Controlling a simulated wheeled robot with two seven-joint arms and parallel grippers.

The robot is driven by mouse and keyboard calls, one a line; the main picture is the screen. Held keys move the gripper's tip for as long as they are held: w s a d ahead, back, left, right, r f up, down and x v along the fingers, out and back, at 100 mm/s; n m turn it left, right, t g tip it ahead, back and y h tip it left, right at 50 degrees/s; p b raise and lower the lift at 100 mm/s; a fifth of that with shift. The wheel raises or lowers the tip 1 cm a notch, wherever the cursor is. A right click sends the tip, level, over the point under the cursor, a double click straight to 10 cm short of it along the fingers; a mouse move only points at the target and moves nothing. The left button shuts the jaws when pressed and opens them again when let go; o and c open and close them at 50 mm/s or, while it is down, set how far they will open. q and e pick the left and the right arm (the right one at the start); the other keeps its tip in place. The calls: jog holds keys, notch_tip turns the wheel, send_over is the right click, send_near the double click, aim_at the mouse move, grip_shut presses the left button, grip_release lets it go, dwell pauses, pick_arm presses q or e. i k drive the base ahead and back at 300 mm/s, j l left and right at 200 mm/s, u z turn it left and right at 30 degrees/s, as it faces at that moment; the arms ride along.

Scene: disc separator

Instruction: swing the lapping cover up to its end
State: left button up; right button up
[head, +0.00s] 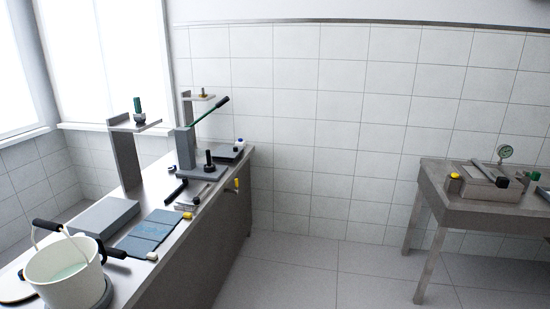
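I cannot tell for sure which thing is the lapping cover. A low grey block or box (491,188) with a flat top and a yellow knob beside it lies on the steel table at the right. A flat grey slab or lid (105,217) lies on the long bench at the left. Both look level, and no raised cover stands out. Neither of my grippers is in view.
The long bench (209,215) carries a white bucket (66,272), blue cloths (146,238), a press with a green-handled lever (211,109) and small tools. The steel table (447,214) bears a gauge (505,152). The tiled floor (335,268) between them is clear.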

aim_at(225, 150)
jog(key=i+l, duration=0.1)
jog(key=i, duration=1.65)
jog(key=i+l+u, duration=0.1)
jog(key=i+u, duration=0.4)
jog(key=i+l+u, duration=0.3)
jog(key=i+u, duration=0.2)
jog(key=i+l+u, duration=0.8)
jog(key=l+u, duration=0.2)
jog(key=i+l+u, duration=0.2)
jog(key=l+u, duration=0.3)
jog(key=l, duration=0.3)
